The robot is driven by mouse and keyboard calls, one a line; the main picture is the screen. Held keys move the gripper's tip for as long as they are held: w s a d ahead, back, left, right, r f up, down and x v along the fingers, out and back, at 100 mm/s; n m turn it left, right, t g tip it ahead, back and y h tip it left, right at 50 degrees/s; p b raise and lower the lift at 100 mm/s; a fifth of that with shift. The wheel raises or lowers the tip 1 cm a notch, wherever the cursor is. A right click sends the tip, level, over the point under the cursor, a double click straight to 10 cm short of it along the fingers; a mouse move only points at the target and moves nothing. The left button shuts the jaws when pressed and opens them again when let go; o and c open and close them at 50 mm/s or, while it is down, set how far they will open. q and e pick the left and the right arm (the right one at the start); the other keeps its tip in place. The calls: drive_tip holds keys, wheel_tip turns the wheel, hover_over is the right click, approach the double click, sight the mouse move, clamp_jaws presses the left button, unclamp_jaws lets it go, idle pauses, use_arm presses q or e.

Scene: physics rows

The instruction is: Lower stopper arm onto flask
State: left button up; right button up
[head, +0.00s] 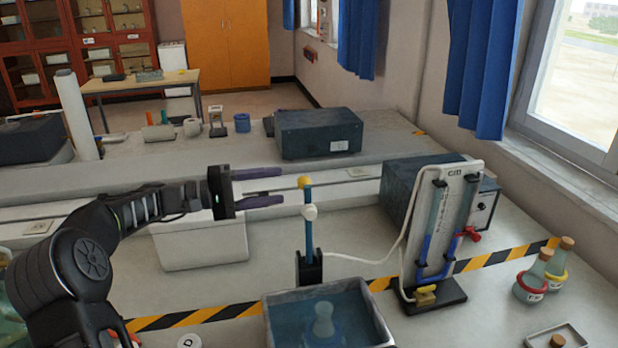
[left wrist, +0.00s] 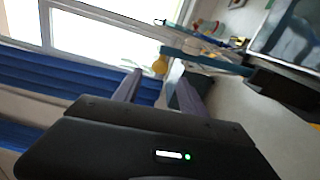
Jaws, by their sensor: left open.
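The stopper stand has a blue post (head: 308,235) on a black base, with a yellow knob (head: 304,182) at its top and a white stopper piece (head: 310,212) below the knob. A pale flask (head: 323,322) stands in a blue water bath (head: 378,318) in front of the post. My left gripper (head: 282,186) is open and empty, its fingers pointing right toward the knob. In the left wrist view the yellow knob (left wrist: 160,65) shows just beyond and between the open fingertips (left wrist: 160,80), apart from them. My right gripper is not in view.
A manometer board (head: 450,215) with a red valve stands right of the post, and a white tube runs to it. Stoppered flasks (head: 540,275) stand far right. A white bin (head: 200,245) sits behind my left arm. A dark box (head: 318,133) stands on the rear bench.

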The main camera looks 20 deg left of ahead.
sight(304, 183)
use_arm(q)
drive_tip(key=p+x, duration=0.2)
drive_tip(key=x, duration=0.4)
drive_tip(key=shift+w+d+r, duration=0.1)
drive_tip(key=shift+w+d, duration=0.1)
drive_tip(key=shift+d, duration=0.15)
drive_tip(key=shift+w+d, duration=0.3)
drive_tip(key=shift+d, duration=0.1)
clamp_jaws()
idle(1.1)
